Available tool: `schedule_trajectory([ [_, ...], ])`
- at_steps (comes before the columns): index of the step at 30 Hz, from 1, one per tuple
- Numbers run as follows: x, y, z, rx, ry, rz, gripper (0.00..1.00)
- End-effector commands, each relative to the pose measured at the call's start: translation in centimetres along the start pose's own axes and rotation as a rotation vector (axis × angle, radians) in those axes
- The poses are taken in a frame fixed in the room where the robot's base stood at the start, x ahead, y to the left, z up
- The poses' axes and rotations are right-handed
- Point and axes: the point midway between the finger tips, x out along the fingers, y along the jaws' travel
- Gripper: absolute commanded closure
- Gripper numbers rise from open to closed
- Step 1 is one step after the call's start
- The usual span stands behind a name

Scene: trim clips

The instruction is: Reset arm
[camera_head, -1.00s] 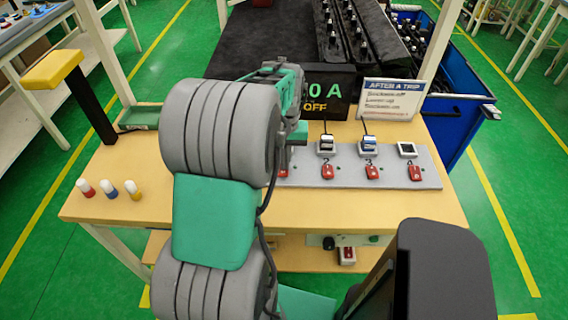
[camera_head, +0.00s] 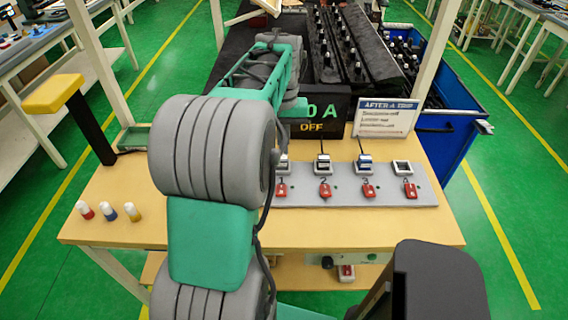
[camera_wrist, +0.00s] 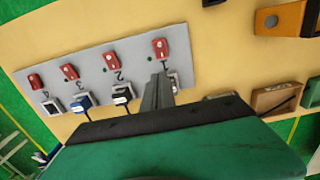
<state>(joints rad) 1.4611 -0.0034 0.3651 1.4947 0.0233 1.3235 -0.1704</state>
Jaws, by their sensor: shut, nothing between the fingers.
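My arm (camera_head: 212,150) reaches forward over the left of the workbench in the head view, its far part raised in front of the display. My gripper is hidden in that view. In the wrist view its fingers (camera_wrist: 156,93) are together and empty, seen over the grey panel near its end station. The panel also shows in the wrist view (camera_wrist: 92,86).
A display reading "0 A OFF" (camera_head: 313,118) and a sign (camera_head: 387,118) stand behind the panel. Three small capped cylinders (camera_head: 109,211) stand at the bench's left. A yellow-topped post (camera_head: 54,94) and a blue bin (camera_head: 450,130) flank the bench. The bench front is clear.

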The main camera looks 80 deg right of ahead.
Motion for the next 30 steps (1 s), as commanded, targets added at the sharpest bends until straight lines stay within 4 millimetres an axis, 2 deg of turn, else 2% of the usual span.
schedule_trajectory([
  [3,-1.3,0.0,-0.2,0.0,-0.001,0.0,1.0],
  [6,-1.7,0.0,-0.3,0.0,-0.001,0.0,1.0],
  [18,-1.8,0.0,-0.3,0.0,-0.001,0.0,1.0],
  [19,-1.8,-0.6,-0.2,-0.012,0.002,0.001,1.0],
  [20,-1.9,-1.5,-0.1,-0.031,0.006,0.002,1.0],
  [22,-2.2,-5.0,0.3,-0.103,0.027,0.007,1.0],
  [23,-2.2,-7.1,0.8,-0.145,0.037,0.009,1.0],
  [25,-2.4,-12.6,2.6,-0.266,0.069,0.012,1.0],
  [27,-2.4,-18.2,5.5,-0.401,0.107,0.009,1.0],
  [29,-2.1,-22.5,8.6,-0.519,0.14,0.001,1.0],
  [30,-1.9,-25.1,11.0,-0.6,0.162,-0.007,1.0],
])
